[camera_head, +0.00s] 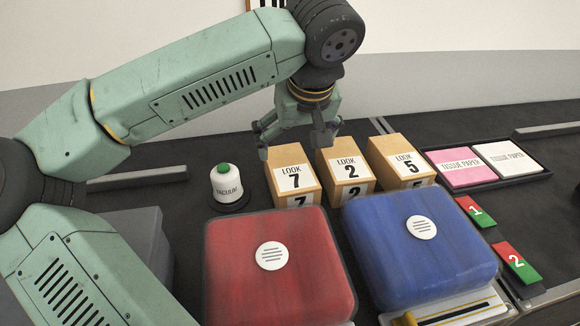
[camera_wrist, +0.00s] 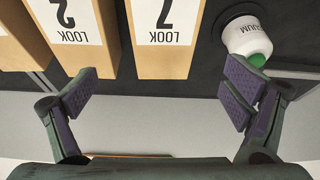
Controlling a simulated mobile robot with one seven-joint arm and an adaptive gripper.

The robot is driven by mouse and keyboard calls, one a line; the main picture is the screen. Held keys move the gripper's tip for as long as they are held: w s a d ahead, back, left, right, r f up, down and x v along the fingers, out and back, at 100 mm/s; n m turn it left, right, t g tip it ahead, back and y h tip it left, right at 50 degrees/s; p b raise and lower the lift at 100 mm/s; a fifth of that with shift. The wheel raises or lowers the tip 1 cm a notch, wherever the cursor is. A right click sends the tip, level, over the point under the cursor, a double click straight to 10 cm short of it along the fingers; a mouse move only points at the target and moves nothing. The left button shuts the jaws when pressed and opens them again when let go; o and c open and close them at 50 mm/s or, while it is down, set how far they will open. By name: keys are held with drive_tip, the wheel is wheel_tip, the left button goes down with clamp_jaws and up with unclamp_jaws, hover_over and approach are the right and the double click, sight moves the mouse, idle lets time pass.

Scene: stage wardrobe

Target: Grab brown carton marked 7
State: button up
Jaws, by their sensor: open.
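The brown carton marked 7 (camera_head: 292,180) stands upright on the dark table, at the left end of a row of three cartons. Its white label reads "LOOK 7" on the top and the front. In the wrist view the carton (camera_wrist: 165,60) shows upside down at the top middle, beyond the fingertips. My gripper (camera_head: 298,140) is open and empty, above and behind the carton tops in the head view. In the wrist view its two fingers (camera_wrist: 160,95) are spread wide, with the carton's near edge in line with the space between them. I see no contact.
The carton marked 2 (camera_head: 345,172) stands close on the right, then the carton marked 5 (camera_head: 400,163). A white vacuum bottle with a green top (camera_head: 227,184) stands on the left. Red (camera_head: 275,285) and blue (camera_head: 405,265) cushioned boxes lie in front.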

sight(290, 167)
drive_tip(key=p+x, duration=0.1)
drive_tip(key=x, duration=0.2)
drive_tip(key=p+x, duration=0.1)
drive_tip(key=x, duration=0.2)
drive_tip(key=s+x, duration=0.1)
drive_tip(key=x, duration=0.2)
drive_tip(key=shift+w+a+f+p, duration=0.15)
drive_tip(key=shift+w+f+p, duration=0.05)
drive_tip(key=shift+f+p, duration=0.25)
drive_tip(key=shift+c, duration=0.5)
drive_tip(key=c, duration=1.4)
drive_tip(key=shift+o, duration=0.2)
